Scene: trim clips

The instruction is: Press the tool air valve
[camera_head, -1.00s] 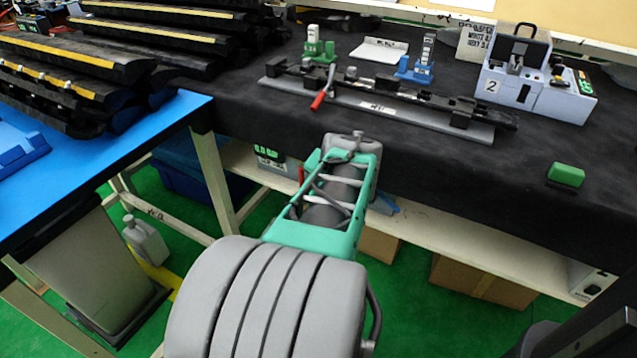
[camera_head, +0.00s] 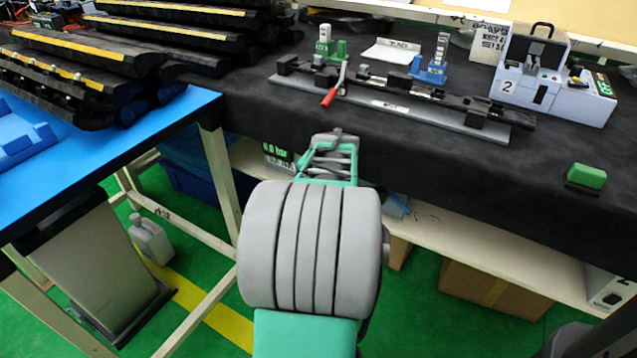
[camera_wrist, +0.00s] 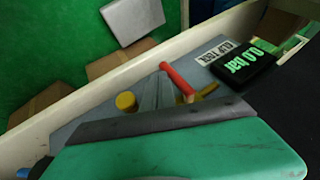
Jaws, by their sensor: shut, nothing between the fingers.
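In the wrist view, a grey-blue panel (camera_wrist: 100,121) on the low shelf carries a red lever (camera_wrist: 177,81), yellow parts (camera_wrist: 125,101), a white label and a black display (camera_wrist: 244,69) reading 0.0 bar. The red lever is probably the tool air valve's handle, but its label is hard to read.
The black table (camera_head: 440,165) overhangs the white shelf (camera_head: 490,255). A cardboard box (camera_head: 490,287) stands below. A clamp fixture (camera_head: 400,103), a numbered device (camera_head: 548,85) and a green block (camera_head: 586,177) are on the table. A blue-topped table (camera_head: 110,135) is at left.

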